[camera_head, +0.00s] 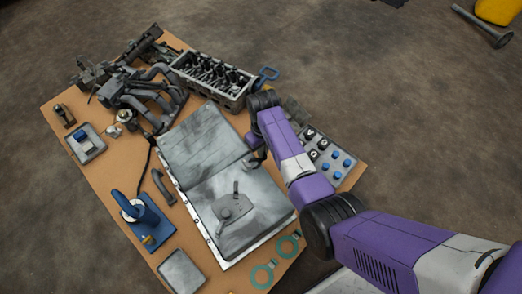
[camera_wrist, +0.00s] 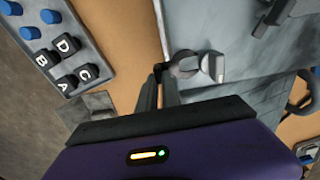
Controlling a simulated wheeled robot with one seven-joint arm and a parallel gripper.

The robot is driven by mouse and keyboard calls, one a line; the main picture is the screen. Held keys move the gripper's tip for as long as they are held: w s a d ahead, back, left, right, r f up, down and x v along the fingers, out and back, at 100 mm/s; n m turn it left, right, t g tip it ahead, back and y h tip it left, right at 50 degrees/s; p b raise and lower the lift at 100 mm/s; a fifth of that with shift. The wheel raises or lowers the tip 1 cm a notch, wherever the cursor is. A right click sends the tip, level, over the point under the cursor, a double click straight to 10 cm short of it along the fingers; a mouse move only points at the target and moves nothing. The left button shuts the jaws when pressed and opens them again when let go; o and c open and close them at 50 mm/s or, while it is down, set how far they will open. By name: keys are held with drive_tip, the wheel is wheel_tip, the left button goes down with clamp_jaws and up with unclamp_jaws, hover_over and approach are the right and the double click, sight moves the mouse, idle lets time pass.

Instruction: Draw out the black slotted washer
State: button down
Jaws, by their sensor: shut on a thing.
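My gripper (camera_wrist: 162,72) is shut at the near edge of the large grey metal panel. Its two dark fingers are close together on a small black curved piece (camera_wrist: 184,67), which looks like the black slotted washer. In the head view my gripper (camera_head: 254,160) is over the panel's right edge, and the washer is too small and hidden to make out.
The grey panel (camera_head: 200,140) lies mid-table, with a lever fitting (camera_head: 232,206) on it. A tray (camera_wrist: 92,42) with blue pegs and lettered black blocks stands close to my gripper. An engine block (camera_head: 213,78), pipes (camera_head: 150,88) and a blue-based tool (camera_head: 145,220) crowd the table (camera_head: 105,190).

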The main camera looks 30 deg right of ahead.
drive_tip(key=shift+w+d, duration=0.1)
drive_tip(key=shift+d, duration=0.75)
idle(0.3)
drive_tip(key=shift+r+p, duration=0.15)
drive_tip(key=shift+p, duration=0.15)
wheel_tip(320, 180, up, 7)
drive_tip(key=p, duration=0.7)
